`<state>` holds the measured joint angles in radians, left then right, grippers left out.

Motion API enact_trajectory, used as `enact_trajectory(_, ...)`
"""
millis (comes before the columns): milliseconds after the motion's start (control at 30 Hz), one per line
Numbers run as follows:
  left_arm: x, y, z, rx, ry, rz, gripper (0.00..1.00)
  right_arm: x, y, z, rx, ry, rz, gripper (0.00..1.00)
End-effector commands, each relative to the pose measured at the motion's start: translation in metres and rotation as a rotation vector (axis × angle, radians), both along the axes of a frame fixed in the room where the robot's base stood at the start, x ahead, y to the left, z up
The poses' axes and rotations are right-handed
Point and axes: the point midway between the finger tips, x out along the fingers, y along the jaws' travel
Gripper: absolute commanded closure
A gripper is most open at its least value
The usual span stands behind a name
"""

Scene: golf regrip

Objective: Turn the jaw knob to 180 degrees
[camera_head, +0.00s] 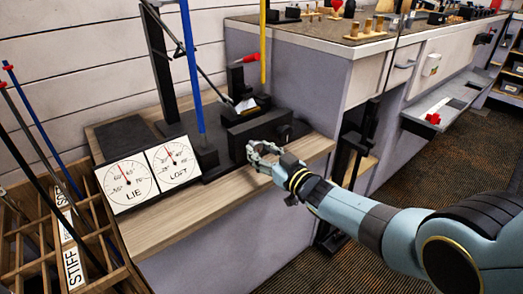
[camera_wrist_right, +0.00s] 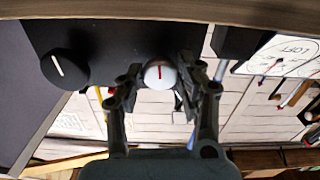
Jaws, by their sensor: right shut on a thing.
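A black bench machine (camera_head: 255,135) stands on the wooden bench and carries two round knobs on its front face. The pale silver knob (camera_wrist_right: 160,74) with a red line shows in the right wrist view. The black knob (camera_wrist_right: 63,68) with a white line is to its left there, and it also shows in the head view (camera_head: 286,133). No label tells which one is the jaw knob. My right gripper (camera_head: 262,152) is shut on the silver knob, with one finger on each side of it (camera_wrist_right: 160,88). The gripper hides that knob in the head view. My left gripper is out of view.
LIE (camera_head: 127,183) and LOFT (camera_head: 173,163) dials stand left of the machine. A blue rod (camera_head: 192,70) and a yellow rod (camera_head: 263,40) rise nearby. A divided wooden rack (camera_head: 35,240) holds several clubs at left. The bench's front strip (camera_head: 200,208) is clear.

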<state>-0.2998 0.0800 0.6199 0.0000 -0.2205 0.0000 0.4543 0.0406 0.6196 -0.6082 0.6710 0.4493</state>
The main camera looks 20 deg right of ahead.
Motion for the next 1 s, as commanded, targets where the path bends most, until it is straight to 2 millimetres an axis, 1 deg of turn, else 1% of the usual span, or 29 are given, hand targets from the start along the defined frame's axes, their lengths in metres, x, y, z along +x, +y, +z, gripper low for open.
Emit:
enact_trajectory(300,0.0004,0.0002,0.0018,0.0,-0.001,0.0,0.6,-0.001,0.0001,-0.002,0.087,0.037,-0.001,0.96)
enact_trajectory(767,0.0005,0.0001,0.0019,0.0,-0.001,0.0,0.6,-0.0012,0.0003,-0.0024,0.1,0.042,0.0,0.96)
enact_trajectory(800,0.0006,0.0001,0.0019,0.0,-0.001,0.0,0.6,-0.0012,0.0003,-0.0024,0.099,0.041,0.0,0.61)
enact_trajectory(933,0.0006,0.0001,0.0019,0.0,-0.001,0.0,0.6,-0.0009,0.0005,-0.0018,0.099,0.04,0.0,0.44)
enact_trajectory(967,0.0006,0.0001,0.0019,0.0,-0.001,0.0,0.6,-0.0009,0.0005,-0.0017,0.1,0.039,0.0,0.42)
enact_trajectory(1000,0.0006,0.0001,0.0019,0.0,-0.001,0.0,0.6,-0.0008,0.0004,-0.0015,0.099,0.039,0.0,0.42)
